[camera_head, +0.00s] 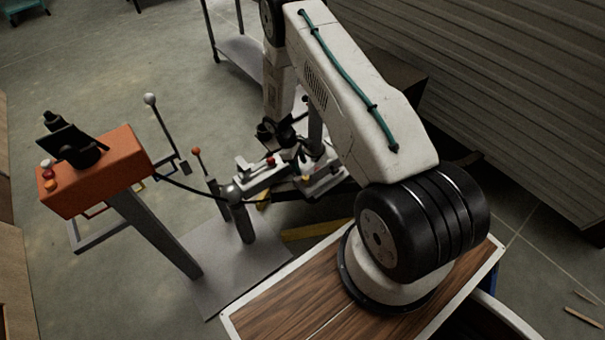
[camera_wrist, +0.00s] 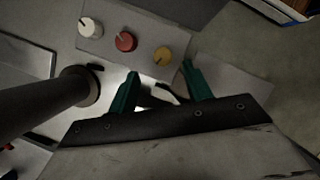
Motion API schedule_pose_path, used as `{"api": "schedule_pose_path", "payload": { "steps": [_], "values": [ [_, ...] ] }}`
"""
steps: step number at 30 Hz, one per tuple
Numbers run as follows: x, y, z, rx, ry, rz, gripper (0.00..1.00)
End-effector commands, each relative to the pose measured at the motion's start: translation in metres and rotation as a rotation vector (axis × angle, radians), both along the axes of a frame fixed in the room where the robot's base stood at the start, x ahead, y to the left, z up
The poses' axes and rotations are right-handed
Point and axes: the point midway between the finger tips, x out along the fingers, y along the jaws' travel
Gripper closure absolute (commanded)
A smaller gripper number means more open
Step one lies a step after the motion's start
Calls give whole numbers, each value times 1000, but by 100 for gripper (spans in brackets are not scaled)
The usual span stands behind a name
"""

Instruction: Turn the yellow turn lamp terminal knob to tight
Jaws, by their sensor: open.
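The yellow knob (camera_wrist: 162,56) sits at the right end of a row on a grey terminal block (camera_wrist: 143,22) in the wrist view. It has a dark pointer line on its face. A red knob (camera_wrist: 125,41) and a white knob (camera_wrist: 90,27) stand to its left. My gripper (camera_wrist: 160,69) is open, its two green fingers apart, and the yellow knob shows between and just beyond the fingertips. I cannot tell the height gap; nothing is held. In the head view my gripper is small and dark beside the white arm, near the terminal area, partly hidden.
A dark cylindrical post (camera_wrist: 40,105) stands close to the left of my gripper in the wrist view. In the head view an orange control box (camera_head: 95,170) on a grey post stands at left, with levers (camera_head: 160,130) nearby. Open concrete floor lies behind.

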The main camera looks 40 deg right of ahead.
Motion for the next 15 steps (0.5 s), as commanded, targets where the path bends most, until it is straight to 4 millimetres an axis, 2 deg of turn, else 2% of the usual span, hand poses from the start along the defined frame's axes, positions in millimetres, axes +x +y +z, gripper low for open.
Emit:
{"api": "schedule_pose_path", "payload": {
  "steps": [3,9,15],
  "values": [
    [-7,0,-19,0,3,5,50],
    [-17,-6,-46,0,3,5,50],
    [-20,-9,-57,0,0,2,50]
  ]
}}
